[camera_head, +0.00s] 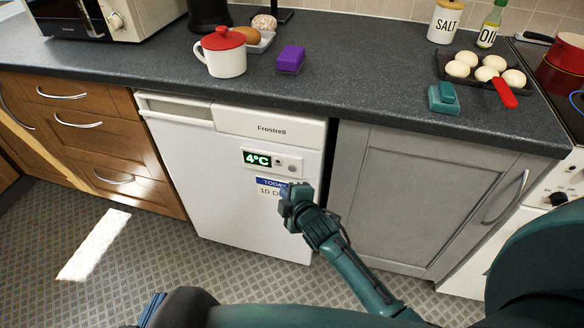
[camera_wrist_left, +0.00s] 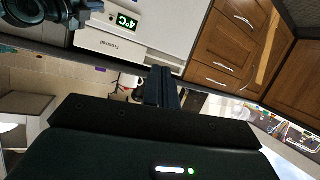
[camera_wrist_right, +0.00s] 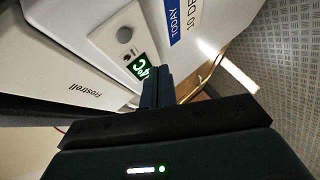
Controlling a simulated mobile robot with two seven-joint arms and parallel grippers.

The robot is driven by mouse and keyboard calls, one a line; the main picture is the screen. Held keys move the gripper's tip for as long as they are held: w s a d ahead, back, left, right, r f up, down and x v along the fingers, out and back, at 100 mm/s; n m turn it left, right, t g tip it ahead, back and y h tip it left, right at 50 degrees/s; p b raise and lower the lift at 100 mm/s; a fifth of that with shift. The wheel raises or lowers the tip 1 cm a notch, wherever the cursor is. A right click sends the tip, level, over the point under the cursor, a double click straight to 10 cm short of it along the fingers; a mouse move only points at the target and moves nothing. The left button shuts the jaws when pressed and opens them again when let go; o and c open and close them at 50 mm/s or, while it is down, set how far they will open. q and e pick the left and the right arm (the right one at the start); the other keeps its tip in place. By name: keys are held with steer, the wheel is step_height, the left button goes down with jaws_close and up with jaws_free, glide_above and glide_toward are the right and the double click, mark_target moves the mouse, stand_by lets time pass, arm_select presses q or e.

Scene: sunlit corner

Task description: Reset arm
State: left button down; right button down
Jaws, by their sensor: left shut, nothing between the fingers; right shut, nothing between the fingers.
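My left gripper (camera_head: 152,308) shows only in part at the bottom edge of the head view. Its fingers (camera_wrist_left: 162,86) are shut together with nothing between them in the left wrist view. I cannot tell if the right gripper touches the fridge door.
The dark worktop (camera_head: 365,80) above holds a red-lidded mug (camera_head: 224,58), a purple block (camera_head: 290,60), a teal block (camera_head: 443,98) and a pan of white round items (camera_head: 480,75). A grey cupboard (camera_head: 410,190) stands right of the fridge. The floor (camera_head: 235,265) in front is clear.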

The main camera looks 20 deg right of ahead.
stand_by(0.6)
arm_select(q)
steer(key=g+p, duration=0.1)
steer(key=p, duration=0.4)
steer(key=g+y+p, duration=0.1)
steer(key=p, duration=0.5)
steer(key=shift+a+r+m+g, duration=0.15)
steer(key=shift+m+g, duration=0.25)
arm_select(e)
steer(key=s+r+m+g+y, duration=0.1)
steer(key=s+r+m, duration=0.4)
steer(key=s, duration=0.6)
steer(key=s+a+r+m+g+y, duration=0.1)
steer(key=s+r+m, duration=0.4)
steer(key=s, duration=0.7)
steer(key=shift+s+a+r+m, duration=0.15)
steer(key=shift+a+r+m, duration=0.1)
steer(key=shift+m, duration=0.95)
